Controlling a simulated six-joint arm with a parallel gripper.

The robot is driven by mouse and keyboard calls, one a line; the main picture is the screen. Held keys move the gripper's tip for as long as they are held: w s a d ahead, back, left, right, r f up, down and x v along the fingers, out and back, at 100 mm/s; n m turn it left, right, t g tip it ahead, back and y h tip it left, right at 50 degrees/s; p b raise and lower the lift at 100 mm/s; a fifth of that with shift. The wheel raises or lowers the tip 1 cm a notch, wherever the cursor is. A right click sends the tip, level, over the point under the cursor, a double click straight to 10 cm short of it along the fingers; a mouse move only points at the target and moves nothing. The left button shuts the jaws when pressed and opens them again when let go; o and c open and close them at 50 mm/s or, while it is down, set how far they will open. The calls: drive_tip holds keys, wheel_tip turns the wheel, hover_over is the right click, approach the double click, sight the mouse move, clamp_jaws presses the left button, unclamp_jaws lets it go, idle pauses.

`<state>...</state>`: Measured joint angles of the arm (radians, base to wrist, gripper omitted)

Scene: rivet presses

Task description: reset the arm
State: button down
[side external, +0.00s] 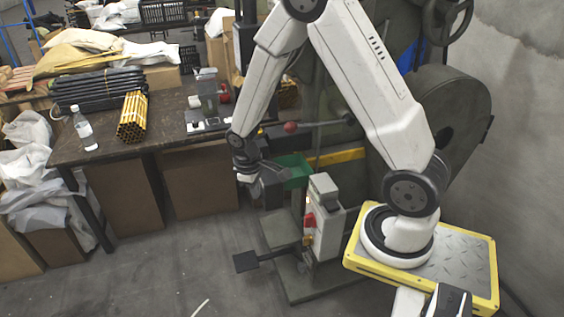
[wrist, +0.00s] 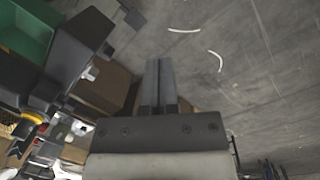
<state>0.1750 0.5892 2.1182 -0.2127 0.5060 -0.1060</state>
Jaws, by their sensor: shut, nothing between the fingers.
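My gripper (wrist: 160,66) is in the lower middle of the wrist view, with its two dark fingers side by side and shut. Nothing shows between or beyond the fingertips except the grey floor. In the side external view my white arm arches over from its yellow-edged base (side external: 463,262) and bends down in front of the rivet press (side external: 325,232). The wrist end hangs near the press's green bin (side external: 297,172). The fingers are hard to tell from the dark press parts there. The green bin also shows at the upper left of the wrist view (wrist: 25,32).
A dark workbench (side external: 170,135) on the left holds black tubes (side external: 95,88), yellow tubes (side external: 132,117), a clear bottle (side external: 84,128) and a small device (side external: 208,100). Cardboard boxes (side external: 120,195) stand below. A foot pedal (side external: 245,262) sticks out from the press. The front floor is mostly clear.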

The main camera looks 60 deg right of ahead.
drive_tip(key=s+a+r+m+t+y, duration=0.1)
drive_tip(key=s+a+r+t, duration=0.2)
drive_tip(key=s+a+r, duration=0.4)
wheel_tip(320, 180, up, 3)
drive_tip(key=shift+a+r+t, duration=0.1)
drive_tip(key=shift+a+t, duration=0.2)
drive_tip(key=shift+a, duration=0.2)
